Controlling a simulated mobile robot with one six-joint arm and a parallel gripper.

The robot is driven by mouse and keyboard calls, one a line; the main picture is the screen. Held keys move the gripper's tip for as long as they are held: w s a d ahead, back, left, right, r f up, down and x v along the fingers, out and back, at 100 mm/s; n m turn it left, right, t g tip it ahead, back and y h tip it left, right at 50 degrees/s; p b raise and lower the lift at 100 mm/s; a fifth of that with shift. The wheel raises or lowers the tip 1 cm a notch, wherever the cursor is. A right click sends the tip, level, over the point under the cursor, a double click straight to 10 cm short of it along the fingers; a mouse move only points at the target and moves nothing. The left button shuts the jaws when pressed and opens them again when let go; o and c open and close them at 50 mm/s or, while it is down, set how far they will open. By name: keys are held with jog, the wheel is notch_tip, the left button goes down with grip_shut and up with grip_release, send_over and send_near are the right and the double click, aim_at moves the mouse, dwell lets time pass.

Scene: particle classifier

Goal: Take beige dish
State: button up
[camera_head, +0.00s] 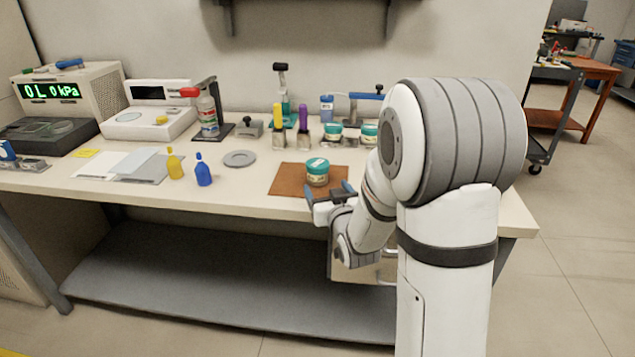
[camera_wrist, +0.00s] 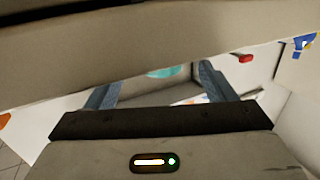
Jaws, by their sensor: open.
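A round, flat dish (camera_head: 239,158) lies on the bench, left of the brown mat; it looks grey here, and I see no plainly beige dish. My gripper (camera_head: 329,190) is open and empty at the bench's front edge, right of the dish and well apart from it. It is just in front of a jar with a teal lid (camera_head: 317,172). In the wrist view both blue fingers of my gripper (camera_wrist: 158,86) are spread. A teal patch (camera_wrist: 165,72) shows beyond them, and a broad blurred beige-grey band hides the upper part.
The jar stands on the brown mat (camera_head: 285,182). Yellow (camera_head: 175,165) and blue (camera_head: 203,172) bottles stand left of the dish. Yellow and purple-topped holders (camera_head: 303,120) and more teal-lidded jars (camera_head: 333,132) stand behind. The bench (camera_head: 240,188) is bare in front of the dish.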

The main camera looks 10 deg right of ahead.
aim_at(321, 176)
jog(key=w, duration=0.6)
jog(key=shift+w+a, duration=0.3)
jog(key=c, duration=1.1)
jog(key=shift+r+b, duration=0.3)
jog(key=shift+b, duration=0.15)
